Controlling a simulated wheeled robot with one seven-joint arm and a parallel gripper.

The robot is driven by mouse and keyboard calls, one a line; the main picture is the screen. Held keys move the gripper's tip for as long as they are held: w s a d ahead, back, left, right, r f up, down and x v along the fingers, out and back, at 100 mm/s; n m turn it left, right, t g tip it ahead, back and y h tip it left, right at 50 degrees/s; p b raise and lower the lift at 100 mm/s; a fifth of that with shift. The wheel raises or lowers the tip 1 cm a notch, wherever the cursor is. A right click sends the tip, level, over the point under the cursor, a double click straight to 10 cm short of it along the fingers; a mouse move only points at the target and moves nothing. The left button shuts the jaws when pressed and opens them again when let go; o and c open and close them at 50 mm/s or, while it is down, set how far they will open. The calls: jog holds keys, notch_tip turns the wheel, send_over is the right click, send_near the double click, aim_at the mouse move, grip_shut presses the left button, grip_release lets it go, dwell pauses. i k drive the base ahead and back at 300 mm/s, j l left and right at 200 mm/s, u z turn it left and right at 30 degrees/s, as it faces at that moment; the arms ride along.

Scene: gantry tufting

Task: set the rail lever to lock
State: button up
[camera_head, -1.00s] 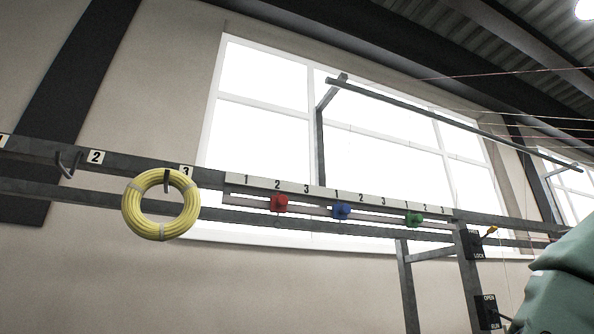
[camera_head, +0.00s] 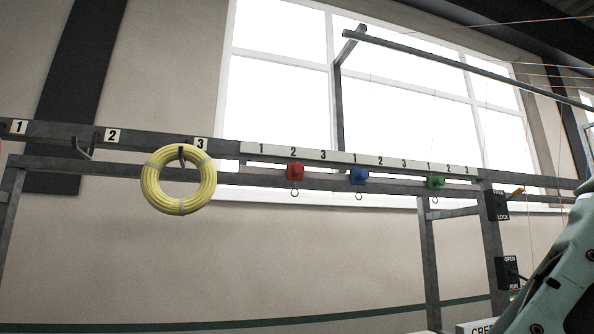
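The rail lever is a small handle with a yellow-orange tip (camera_head: 517,192) on a dark box (camera_head: 498,206) at the right end of the rail frame. The box reads FREE at the top and LOCK at the bottom. The handle sticks out to the right and slightly up, beside the FREE end. The rail (camera_head: 350,158) carries a red slider (camera_head: 295,171), a blue slider (camera_head: 359,176) and a green slider (camera_head: 435,182), each with a ring below. My gripper is out of view; part of my pale green arm shows at the lower right.
A second dark box (camera_head: 508,272) with an OPEN label and a dark lever sits lower on the same post (camera_head: 492,245). A yellow coil (camera_head: 179,180) hangs on the hook at 3; the hook at 2 (camera_head: 84,150) is empty. Thin threads run at the upper right.

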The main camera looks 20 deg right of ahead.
aim_at(519, 191)
jog(key=z, duration=1.45)
